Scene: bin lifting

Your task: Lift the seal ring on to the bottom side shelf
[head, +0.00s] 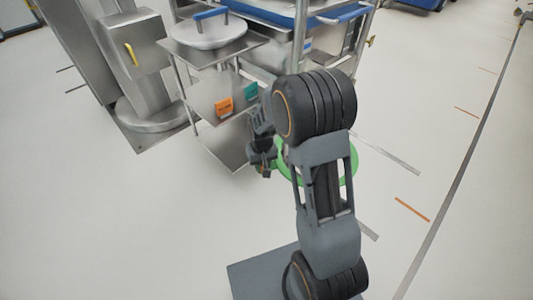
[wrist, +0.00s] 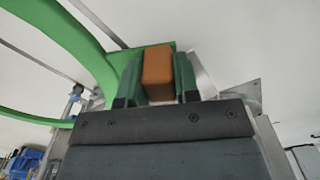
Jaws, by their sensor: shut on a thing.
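The seal ring is a large green hoop (head: 353,165), partly hidden behind my arm in the head view. In the wrist view its green band (wrist: 50,30) curves across the left side, and an orange-brown block (wrist: 158,72) sits against a green part of it. My gripper (wrist: 158,85) is shut on that block, with a finger on each side. In the head view my gripper (head: 263,165) is small and dark, just right of the bottom side shelf (head: 222,148). The ring appears to be off to the right of the shelf. Its height above the floor is unclear.
The middle shelf (head: 200,98) holds an orange box (head: 224,106) and a teal box (head: 251,90). A round lid (head: 208,35) rests on the top shelf. A steel column (head: 140,75) stands at left. Floor is clear at front left and right.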

